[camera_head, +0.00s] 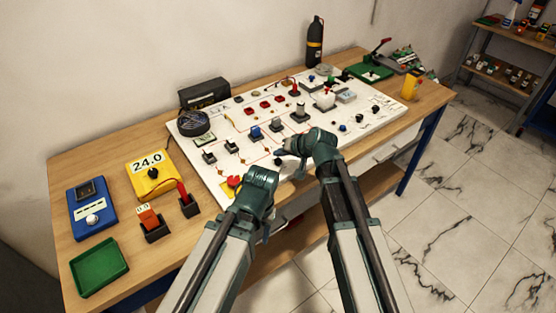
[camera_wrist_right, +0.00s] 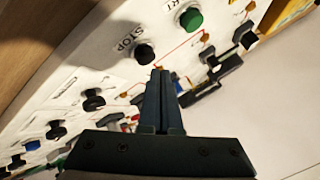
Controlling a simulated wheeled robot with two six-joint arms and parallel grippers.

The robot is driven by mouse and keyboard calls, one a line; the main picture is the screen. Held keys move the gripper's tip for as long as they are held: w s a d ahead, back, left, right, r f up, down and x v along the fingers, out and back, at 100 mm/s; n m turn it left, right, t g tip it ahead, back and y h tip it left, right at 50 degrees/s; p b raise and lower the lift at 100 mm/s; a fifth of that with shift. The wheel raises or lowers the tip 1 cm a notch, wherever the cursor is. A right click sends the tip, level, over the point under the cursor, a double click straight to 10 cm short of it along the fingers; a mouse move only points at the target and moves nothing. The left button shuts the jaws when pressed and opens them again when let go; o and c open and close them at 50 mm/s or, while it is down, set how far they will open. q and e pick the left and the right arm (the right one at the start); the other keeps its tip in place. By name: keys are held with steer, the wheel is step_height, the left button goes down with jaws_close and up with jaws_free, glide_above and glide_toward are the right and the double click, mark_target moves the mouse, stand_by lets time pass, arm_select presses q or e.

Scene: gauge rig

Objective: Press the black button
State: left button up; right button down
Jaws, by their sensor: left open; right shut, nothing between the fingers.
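The black button (camera_wrist_right: 145,53), a round cap beside the printed word STOP, is on the white panel (camera_wrist_right: 100,65) in the right wrist view. My right gripper (camera_wrist_right: 161,73) is shut and empty, its fingertips just below the button in that view. I cannot tell whether they touch it. In the head view my right gripper (camera_head: 281,152) is over the front part of the panel. My left gripper (camera_head: 258,190) is by the panel's front edge; its fingers are mostly hidden by its own arm.
A green button (camera_wrist_right: 190,20) is beside the black one. Several black knobs and switches are close by on the panel. On the wooden table (camera_head: 115,220) stand a yellow meter (camera_head: 150,180), a blue box (camera_head: 92,208) and a green tray (camera_head: 99,268) to the left.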

mark_target(280, 164)
steer(key=shift+f+b, duration=0.4)
steer(key=shift+f, duration=0.05)
steer(key=shift+f+b, duration=0.5)
stand_by(0.8)
steer(key=shift+r, duration=0.1)
steer(key=shift+r+p, duration=0.85)
steer(key=shift+p, duration=0.1)
step_height(280, 164, up, 5)
steer(key=p, duration=0.5)
